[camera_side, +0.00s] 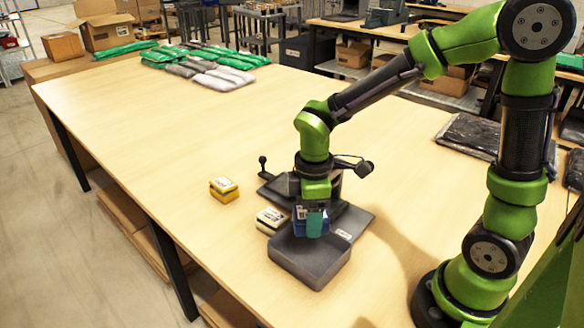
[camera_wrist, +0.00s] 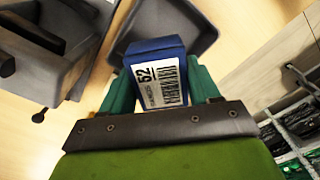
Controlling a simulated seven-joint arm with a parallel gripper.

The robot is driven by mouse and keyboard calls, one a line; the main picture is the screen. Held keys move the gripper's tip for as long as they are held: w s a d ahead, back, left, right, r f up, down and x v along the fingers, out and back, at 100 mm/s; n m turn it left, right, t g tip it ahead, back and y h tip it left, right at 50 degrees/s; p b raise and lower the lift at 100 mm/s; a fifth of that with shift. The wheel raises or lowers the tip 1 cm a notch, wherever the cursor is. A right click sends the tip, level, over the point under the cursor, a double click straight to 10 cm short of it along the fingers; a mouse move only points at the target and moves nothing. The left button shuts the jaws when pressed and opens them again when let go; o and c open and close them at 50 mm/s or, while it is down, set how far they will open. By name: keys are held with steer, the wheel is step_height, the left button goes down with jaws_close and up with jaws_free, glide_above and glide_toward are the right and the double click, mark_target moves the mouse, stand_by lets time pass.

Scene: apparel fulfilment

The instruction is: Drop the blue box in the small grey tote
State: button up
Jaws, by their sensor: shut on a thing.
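The blue box (camera_wrist: 158,52) has a white label with "52" and a barcode on top. My gripper (camera_side: 312,222) is shut on it, with one teal finger on each side in the wrist view. In the side view the box (camera_side: 299,226) is partly hidden by a finger, at the back edge of the small grey tote (camera_side: 309,262). The tote also shows in the wrist view (camera_wrist: 203,32), beyond the box and partly covered by it. I cannot tell the exact height of the box above the tote.
A yellow box (camera_side: 224,190) and a white-labelled box (camera_side: 270,220) stand left of my gripper. A dark machine (camera_side: 283,187) with a flat base is close behind. Green and grey packets (camera_side: 205,62) lie at the far end. The table's left middle is clear.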

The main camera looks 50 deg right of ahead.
steer(key=shift+f, duration=2.25)
steer(key=o, duration=1.2)
steer(key=shift+o, duration=0.2)
step_height(320, 180, up, 17)
